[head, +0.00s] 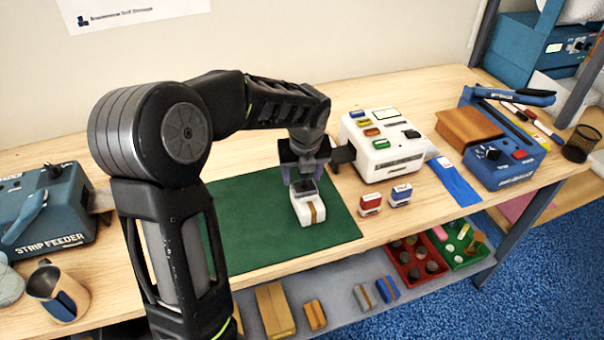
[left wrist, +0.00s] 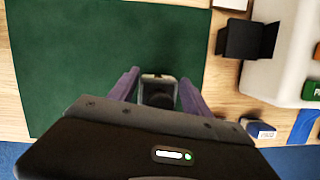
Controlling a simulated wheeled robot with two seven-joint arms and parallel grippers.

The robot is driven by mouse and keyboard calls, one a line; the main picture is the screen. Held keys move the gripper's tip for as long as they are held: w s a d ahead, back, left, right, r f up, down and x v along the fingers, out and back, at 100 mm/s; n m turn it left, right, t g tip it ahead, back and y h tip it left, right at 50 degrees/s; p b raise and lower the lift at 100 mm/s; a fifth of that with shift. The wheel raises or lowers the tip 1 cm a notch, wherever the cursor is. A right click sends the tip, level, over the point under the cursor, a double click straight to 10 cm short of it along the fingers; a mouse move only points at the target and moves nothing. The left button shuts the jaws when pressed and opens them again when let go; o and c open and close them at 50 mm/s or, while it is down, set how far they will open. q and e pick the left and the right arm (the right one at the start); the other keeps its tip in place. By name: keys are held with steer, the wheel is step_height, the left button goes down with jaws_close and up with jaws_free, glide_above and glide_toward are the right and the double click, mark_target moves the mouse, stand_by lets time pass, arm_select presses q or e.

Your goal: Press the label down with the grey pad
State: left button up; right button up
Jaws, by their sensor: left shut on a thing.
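My left gripper (head: 303,176) is over the green mat, its fingers pointing down. It is shut on the grey pad (head: 304,188), a small block with a dark face. In the left wrist view the pad (left wrist: 158,92) sits between the two purple fingers. A small white carton (head: 306,216) with a brown stripe lies on the mat under the pad. The pad covers the carton's far part; I cannot tell whether they touch. I cannot make out the label, which may be hidden under the pad. My right gripper is not in view.
A white machine (head: 383,145) with coloured buttons stands right of the mat (head: 250,235). Two small stamps (head: 371,204) stand near the mat's right edge. A blue strip feeder (head: 45,215) is at left, a blue machine (head: 503,165) at right. The mat's left part is clear.

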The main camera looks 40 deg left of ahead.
mark_target(306, 187)
arm_select(q)
steer(key=shift+s+d+f, duration=0.1)
steer(key=shift+s+d, duration=0.05)
steer(key=shift+s, duration=0.05)
steer(key=shift+s+d, duration=0.3)
steer(key=shift+d, duration=0.2)
stand_by(0.3)
steer(key=shift+s+d, duration=0.45)
steer(key=shift+d, duration=0.15)
stand_by(0.3)
step_height(306, 187, up, 7)
steer(key=p, duration=0.6)
steer(key=shift+w, duration=0.1)
stand_by(0.6)
